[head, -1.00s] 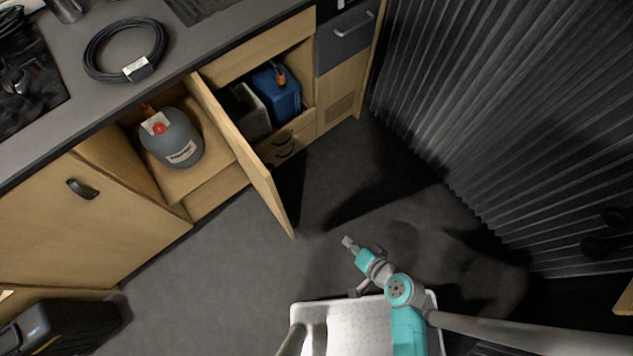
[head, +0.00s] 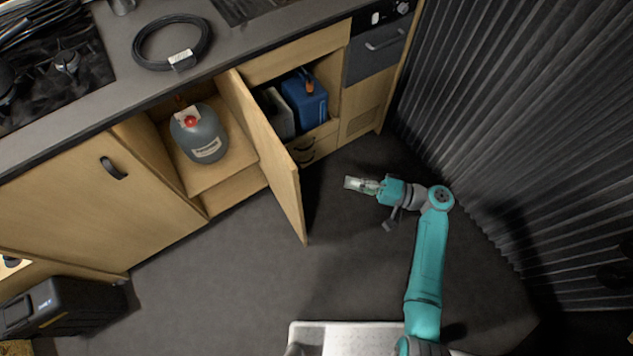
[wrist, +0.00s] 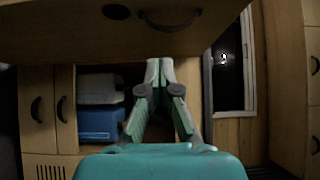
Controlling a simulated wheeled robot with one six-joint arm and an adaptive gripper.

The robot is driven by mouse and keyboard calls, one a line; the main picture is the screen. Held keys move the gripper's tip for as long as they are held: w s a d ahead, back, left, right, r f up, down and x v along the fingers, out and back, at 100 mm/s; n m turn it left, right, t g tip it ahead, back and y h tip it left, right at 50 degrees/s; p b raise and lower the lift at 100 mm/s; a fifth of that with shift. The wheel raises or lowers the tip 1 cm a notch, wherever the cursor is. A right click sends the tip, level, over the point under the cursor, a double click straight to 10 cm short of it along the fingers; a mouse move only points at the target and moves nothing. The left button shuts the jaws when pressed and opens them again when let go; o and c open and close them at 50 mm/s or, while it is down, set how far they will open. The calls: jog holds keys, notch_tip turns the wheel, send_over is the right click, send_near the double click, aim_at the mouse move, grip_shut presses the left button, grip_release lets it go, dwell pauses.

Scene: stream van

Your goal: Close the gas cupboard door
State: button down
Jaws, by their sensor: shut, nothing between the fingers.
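The gas cupboard door (head: 268,155) stands open, swung out from the cabinet with its free edge towards the floor area. Behind it on the left, a grey gas bottle (head: 203,136) with a red valve stands in the open cupboard. My gripper (head: 352,183) is to the right of the door, apart from it, pointing left. In the wrist view my gripper (wrist: 160,64) is shut and empty. A wooden panel with a dark handle (wrist: 171,20) spans the top of that view; I cannot tell whether the fingertips touch it.
An open compartment to the right of the door holds a blue container (head: 304,98). A closed cabinet (head: 95,210) is on the left, with a black case (head: 62,306) on the floor. A dark corrugated wall (head: 510,130) bounds the right. The floor before the door is clear.

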send_near(283, 179)
notch_tip(283, 179, up, 3)
jog(key=w, duration=0.2)
jog(key=s+a, duration=0.2)
jog(key=a, duration=0.1)
jog(key=shift+s+a+r, duration=0.1)
jog(key=shift+a, duration=0.05)
